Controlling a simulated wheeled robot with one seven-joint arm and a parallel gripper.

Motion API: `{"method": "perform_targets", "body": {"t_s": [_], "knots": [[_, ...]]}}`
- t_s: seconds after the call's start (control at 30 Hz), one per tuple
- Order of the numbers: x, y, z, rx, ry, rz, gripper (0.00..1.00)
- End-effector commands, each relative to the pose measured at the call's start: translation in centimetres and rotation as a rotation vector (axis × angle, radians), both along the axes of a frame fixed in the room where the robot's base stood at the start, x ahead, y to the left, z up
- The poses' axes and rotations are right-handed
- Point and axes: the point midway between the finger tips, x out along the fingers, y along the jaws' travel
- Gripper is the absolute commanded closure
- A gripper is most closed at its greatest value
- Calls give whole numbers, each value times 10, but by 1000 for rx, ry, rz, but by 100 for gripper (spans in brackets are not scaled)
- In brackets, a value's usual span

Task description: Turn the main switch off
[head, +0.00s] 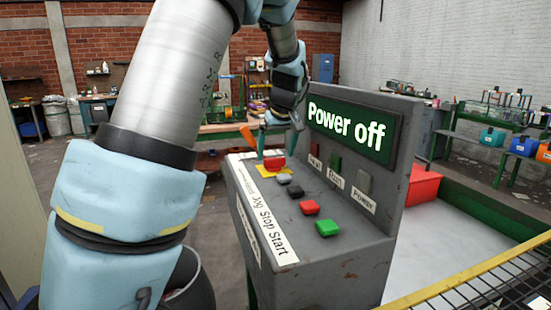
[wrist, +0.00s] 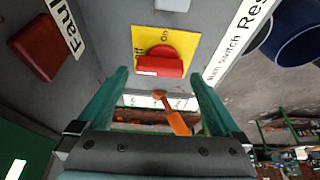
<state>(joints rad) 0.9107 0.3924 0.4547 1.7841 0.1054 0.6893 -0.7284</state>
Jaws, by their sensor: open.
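The main switch is a red rotary knob (head: 274,163) on a yellow plate at the far end of the grey control panel. In the wrist view the red knob (wrist: 160,64) sits ahead of my fingers, its bar lying across the picture; "On" is printed on the plate (wrist: 143,38). My gripper (head: 277,140) is over the knob, its jaws open and pointing at it. In the wrist view the fingers of my gripper (wrist: 158,75) are on either side of and short of the knob, with nothing held. The panel display (head: 347,128) reads "Power off".
A red stop button (head: 310,207), a green start button (head: 327,228) and darker buttons line the panel nearer me. An orange piece (wrist: 173,114) shows between my fingers; its attachment is unclear. A red bin (head: 423,184) and yellow rail (head: 470,270) stand right.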

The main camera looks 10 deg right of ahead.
Motion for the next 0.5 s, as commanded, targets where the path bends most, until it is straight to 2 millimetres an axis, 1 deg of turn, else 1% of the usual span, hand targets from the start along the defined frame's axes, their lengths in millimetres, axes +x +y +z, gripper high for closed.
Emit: {"method": "perform_targets", "body": {"t_s": [0.1,0.3,0.4,0.5], "knots": [[-9,-3,22,-5,-5,-2,0],[-23,-4,56,-5,-4,-1,0],[-28,-5,68,-2,-2,-1,0],[-31,-5,75,-1,-2,-2,0]]}}
